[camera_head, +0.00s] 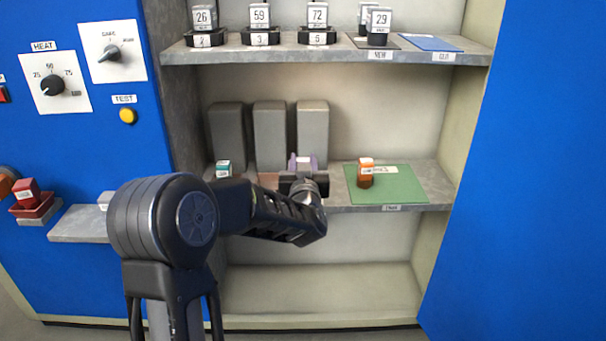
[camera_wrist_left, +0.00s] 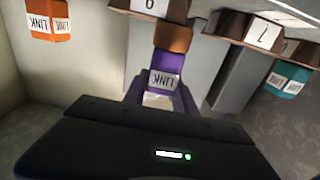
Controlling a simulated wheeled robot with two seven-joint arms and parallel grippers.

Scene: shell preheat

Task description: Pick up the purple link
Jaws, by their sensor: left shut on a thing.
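The purple link (camera_head: 293,163), a small block with a white label, is at the middle shelf in front of the grey upright blocks. It shows in the left wrist view (camera_wrist_left: 168,65) with its LINK label upside down. My left gripper (camera_head: 303,181) is shut on it and hides its lower part in the head view. I cannot tell whether the link touches the shelf. My right gripper is not in view.
A teal link (camera_head: 223,169) stands to the left on the same shelf. An orange-topped link (camera_head: 366,167) stands on a green mat (camera_head: 410,187) to the right. Three grey blocks (camera_head: 270,130) stand behind. The upper shelf (camera_head: 330,53) holds numbered blocks; the bottom compartment (camera_head: 330,290) looks empty.

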